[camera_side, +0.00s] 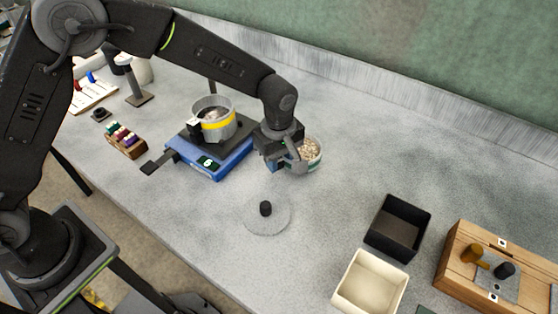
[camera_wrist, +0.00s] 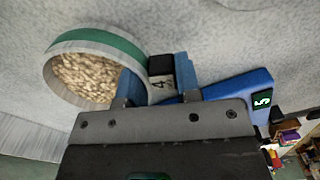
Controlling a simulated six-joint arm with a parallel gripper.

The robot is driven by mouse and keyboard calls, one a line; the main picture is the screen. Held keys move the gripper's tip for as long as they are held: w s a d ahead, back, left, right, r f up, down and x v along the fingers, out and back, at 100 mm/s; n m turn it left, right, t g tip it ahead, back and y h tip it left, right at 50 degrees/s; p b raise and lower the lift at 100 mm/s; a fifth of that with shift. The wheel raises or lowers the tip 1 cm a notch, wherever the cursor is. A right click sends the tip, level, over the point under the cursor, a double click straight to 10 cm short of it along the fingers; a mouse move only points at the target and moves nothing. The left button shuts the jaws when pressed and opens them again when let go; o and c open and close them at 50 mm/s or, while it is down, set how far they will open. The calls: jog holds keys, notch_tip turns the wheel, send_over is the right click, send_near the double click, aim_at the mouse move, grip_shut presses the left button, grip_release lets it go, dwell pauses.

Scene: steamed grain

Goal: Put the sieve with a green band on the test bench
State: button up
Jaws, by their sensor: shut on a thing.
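The sieve with a green band (camera_side: 314,157) is a round pale container of beige grain, to the right of the blue device in the side view. In the wrist view it (camera_wrist: 98,42) is at the upper left, its grain surface showing. My gripper (camera_side: 291,156) is shut on this handle part, with one blue finger on each side in the wrist view (camera_wrist: 157,76). The arm hides part of the sieve in the side view. I cannot tell whether its base touches the test bench (camera_side: 350,150).
A yellow-banded sieve (camera_side: 216,125) stands on the blue device (camera_side: 222,162), close left of my gripper. A clear lid with a black knob (camera_side: 265,209) lies in front. Black (camera_side: 382,236) and cream (camera_side: 350,287) bins and a wooden box (camera_side: 456,262) are right. Bench behind the bins is clear.

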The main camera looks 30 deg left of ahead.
jog(key=shift+f, duration=0.5)
jog(key=shift+f, duration=0.1)
jog(key=o, duration=1)
notch_tip(320, 180, up, 12)
jog(key=shift+r, duration=0.15)
